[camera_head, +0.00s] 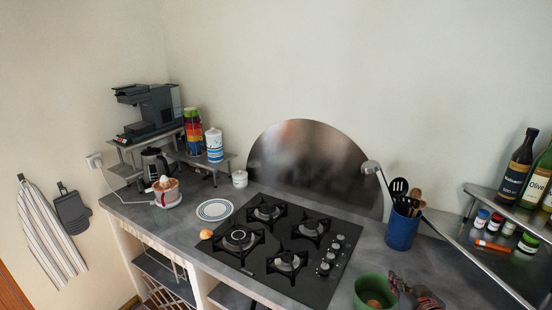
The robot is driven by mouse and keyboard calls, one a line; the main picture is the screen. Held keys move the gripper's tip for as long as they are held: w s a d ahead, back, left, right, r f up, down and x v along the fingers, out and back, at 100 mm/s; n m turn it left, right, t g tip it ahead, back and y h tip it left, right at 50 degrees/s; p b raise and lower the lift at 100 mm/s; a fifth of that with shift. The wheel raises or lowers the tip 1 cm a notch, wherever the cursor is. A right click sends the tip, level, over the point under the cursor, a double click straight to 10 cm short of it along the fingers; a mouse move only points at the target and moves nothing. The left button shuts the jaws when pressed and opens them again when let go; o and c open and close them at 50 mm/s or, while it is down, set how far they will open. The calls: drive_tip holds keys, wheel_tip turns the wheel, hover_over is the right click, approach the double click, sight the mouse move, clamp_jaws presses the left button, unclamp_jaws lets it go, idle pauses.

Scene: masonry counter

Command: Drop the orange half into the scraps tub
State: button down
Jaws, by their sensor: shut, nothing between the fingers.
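A small round orange-tan piece (206,234), which looks like the orange half, lies on the grey counter by the left corner of the hob. A green tub (362,288), which I take to be the scraps tub, stands at the front edge of the picture, right of the hob. Its lower part is cut off. Something brownish (374,304) shows inside it, too small to identify. My gripper is not in view.
The black hob (262,255) lies between the orange piece and the tub. A plate (214,209) and a juicer (168,196) are at left. A blue utensil pot (401,232), a long slanted metal bar (462,252) and dark reddish items (424,298) are near the tub.

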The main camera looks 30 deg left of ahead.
wheel_tip(320, 180, down, 7)
drive_tip(key=b, duration=0.5)
drive_tip(key=shift+s+a, duration=0.2)
drive_tip(key=shift+a, duration=0.05)
drive_tip(key=c, duration=2.4)
unclamp_jaws()
drive_tip(key=shift+o, duration=1.4)
drive_tip(key=v, duration=1.2)
drive_tip(key=shift+d, duration=0.15)
